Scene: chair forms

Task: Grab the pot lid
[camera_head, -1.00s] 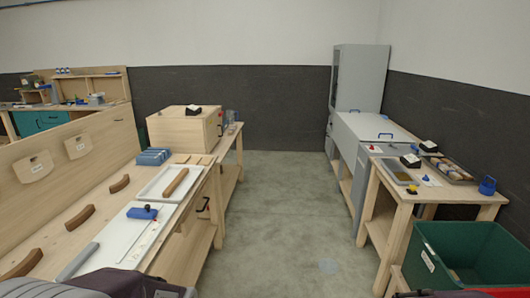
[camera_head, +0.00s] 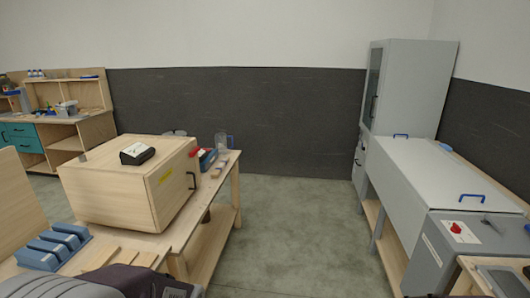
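I cannot make out a pot lid in the head view. Small items stand behind the wooden box (camera_head: 125,190) on the left bench, among them a clear upright container (camera_head: 221,143), but they are too small to identify. Neither of my grippers shows. Only dark and grey parts of my arms show along the bottom edge.
A grey chest (camera_head: 425,175) with blue handles stands on the right, before a tall grey cabinet (camera_head: 412,90). Blue blocks (camera_head: 52,248) lie on the left bench. Between the two sides, the concrete floor (camera_head: 300,230) is clear up to the dark wall.

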